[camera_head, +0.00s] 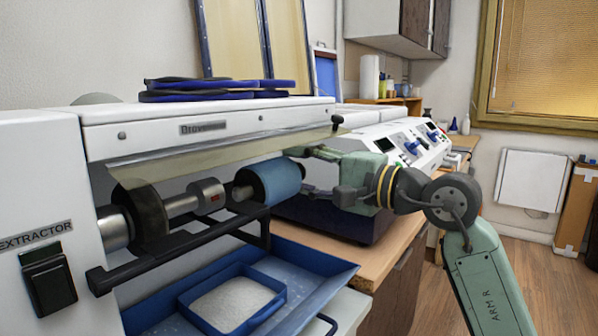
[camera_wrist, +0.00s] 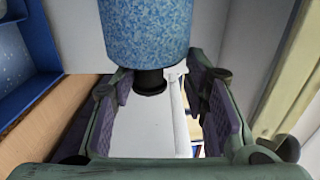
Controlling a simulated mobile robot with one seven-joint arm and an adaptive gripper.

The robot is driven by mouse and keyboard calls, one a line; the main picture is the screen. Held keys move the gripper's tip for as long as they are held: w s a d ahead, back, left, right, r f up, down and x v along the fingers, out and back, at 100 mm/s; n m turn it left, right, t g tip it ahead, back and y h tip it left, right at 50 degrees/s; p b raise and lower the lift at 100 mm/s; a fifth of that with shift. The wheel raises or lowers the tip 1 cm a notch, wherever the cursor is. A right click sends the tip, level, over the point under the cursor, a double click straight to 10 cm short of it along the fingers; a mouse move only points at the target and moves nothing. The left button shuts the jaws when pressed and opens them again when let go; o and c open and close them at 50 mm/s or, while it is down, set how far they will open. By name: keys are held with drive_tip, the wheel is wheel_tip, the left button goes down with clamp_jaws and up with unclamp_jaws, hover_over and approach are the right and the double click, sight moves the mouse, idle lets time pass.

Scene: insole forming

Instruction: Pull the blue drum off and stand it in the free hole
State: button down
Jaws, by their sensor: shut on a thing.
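The blue drum (camera_head: 275,181) sits at the right end of the machine's horizontal shaft (camera_head: 183,204), below the white hood. In the wrist view the speckled blue drum (camera_wrist: 148,35) fills the top middle, with a black end piece (camera_wrist: 150,83) towards me. My gripper (camera_head: 312,172) is at the drum's right end, reaching in from the right. In the wrist view my gripper (camera_wrist: 163,88) has its purple-padded fingers on either side of the drum's near end, shut on it. The exact contact is hard to see. I cannot make out the free hole in either view.
A dark wheel (camera_head: 140,215) is further left on the shaft. A black bar (camera_head: 180,250) runs in front. Below is a blue tray (camera_head: 318,272) with a smaller box of pale grains (camera_head: 232,303). A control-panel machine (camera_head: 405,145) stands behind my arm.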

drive_tip(key=b+v, duration=0.3)
drive_tip(key=v, duration=1.1)
idle(0.5)
drive_tip(key=shift+s+d, duration=0.1)
